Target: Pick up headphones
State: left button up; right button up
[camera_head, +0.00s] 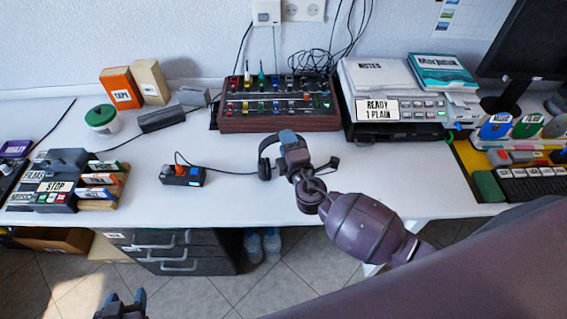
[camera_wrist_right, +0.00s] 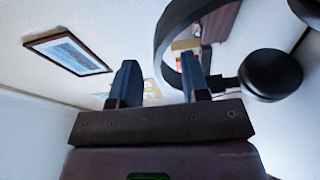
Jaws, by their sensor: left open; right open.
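Black headphones (camera_head: 264,160) are on the white desk, near its front edge, in the head view. My right gripper (camera_head: 289,136) is open right at them and hides part of them. In the right wrist view the curved black headband (camera_wrist_right: 165,40) shows beside and behind one finger of my right gripper (camera_wrist_right: 158,72). A round ear pad (camera_wrist_right: 270,75) shows to the right of that finger. I cannot tell whether the band lies between the fingers. My left gripper (camera_head: 122,304) is open and empty at the bottom left, below desk level.
A mixer board (camera_head: 280,122) stands behind the headphones, with a printer (camera_head: 395,130) to its right. A small control box (camera_head: 182,176) with a cable sits to the left. Drawers (camera_head: 175,255) are under the desk. The desk between the control box and headphones is mostly clear.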

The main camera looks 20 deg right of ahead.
jog(key=shift+w+a, duration=0.15)
jog(key=shift+w, duration=2.05)
grip_shut()
